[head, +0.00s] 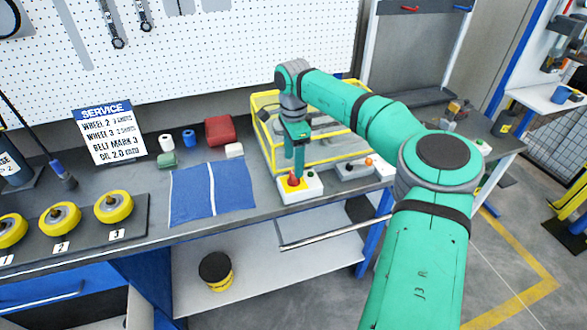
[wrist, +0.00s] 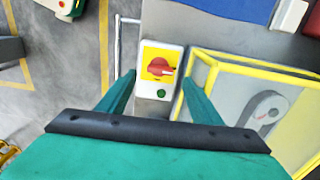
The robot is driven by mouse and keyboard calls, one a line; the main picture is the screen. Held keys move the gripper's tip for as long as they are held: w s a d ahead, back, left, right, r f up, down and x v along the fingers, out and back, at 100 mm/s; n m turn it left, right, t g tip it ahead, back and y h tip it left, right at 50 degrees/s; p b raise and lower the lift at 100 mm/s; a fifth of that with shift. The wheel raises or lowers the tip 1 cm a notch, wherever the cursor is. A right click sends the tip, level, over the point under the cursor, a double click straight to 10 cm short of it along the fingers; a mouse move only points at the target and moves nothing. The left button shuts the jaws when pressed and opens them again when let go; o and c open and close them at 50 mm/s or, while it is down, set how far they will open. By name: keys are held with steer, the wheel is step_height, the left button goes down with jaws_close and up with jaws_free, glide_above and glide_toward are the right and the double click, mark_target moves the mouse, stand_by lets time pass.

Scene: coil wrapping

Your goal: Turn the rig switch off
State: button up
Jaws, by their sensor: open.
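The rig switch is a red rotary knob (wrist: 160,68) on a yellow plate atop a white box (head: 302,193), at the bench's front edge. Its white mark points right in the wrist view. A green button (wrist: 161,93) sits beside the knob on the same box. My gripper (head: 297,168) points down over the switch, open and empty. In the wrist view its two fingers stand on either side of the box, with the knob between and a little beyond the tips. Whether a finger touches the box I cannot tell.
A yellow-framed guard (head: 262,125) around the rig stands close behind the switch. A small control box (head: 350,171) with an orange knob is to its right. A blue mat (head: 190,192) lies to the left, with yellow wheels (head: 60,217) farther left. A metal rail (head: 330,233) runs below the bench edge.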

mark_target(293, 175)
step_height(293, 175, up, 6)
steer(key=shift+f, duration=0.15)
steer(key=shift+a+f, duration=0.1)
stand_by(0.4)
